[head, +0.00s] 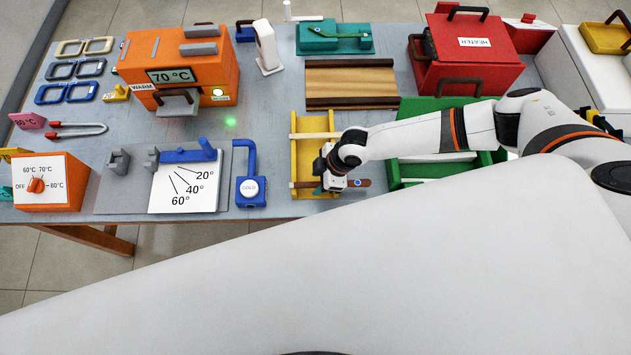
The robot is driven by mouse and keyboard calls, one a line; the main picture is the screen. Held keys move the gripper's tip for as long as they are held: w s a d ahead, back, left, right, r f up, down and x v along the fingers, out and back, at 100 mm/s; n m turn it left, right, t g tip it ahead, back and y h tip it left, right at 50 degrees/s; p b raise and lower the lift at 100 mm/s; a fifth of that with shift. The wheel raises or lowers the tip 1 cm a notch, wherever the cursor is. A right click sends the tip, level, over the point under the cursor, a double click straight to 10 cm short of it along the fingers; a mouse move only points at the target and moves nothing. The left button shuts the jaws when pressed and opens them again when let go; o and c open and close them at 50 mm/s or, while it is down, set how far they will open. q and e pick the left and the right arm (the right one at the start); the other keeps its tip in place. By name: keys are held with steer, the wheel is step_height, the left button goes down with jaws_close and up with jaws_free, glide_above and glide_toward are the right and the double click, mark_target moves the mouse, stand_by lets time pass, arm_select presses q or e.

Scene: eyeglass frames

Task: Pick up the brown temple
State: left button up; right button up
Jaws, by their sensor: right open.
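A slim brown piece that looks like the brown temple (357,183) lies crosswise at the near end of the yellow tray (296,150), its right end sticking out past the tray with a small blue spot on it. My right gripper (331,184) is open and low over the tray, right at the brown piece. The gripper hides the piece's middle, and I cannot tell whether the fingers touch it. My left gripper is not in view.
A green tray (398,172) stands right of the yellow one, partly under my right arm. A blue COLD device (250,190) and an angle gauge board (185,190) stand to the left. Behind are a brown wooden tray (350,88), a red heater (470,60) and an orange warmer (180,55).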

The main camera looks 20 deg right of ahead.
steer(key=shift+c, duration=0.2)
jaws_close()
steer(key=shift+r, duration=0.1)
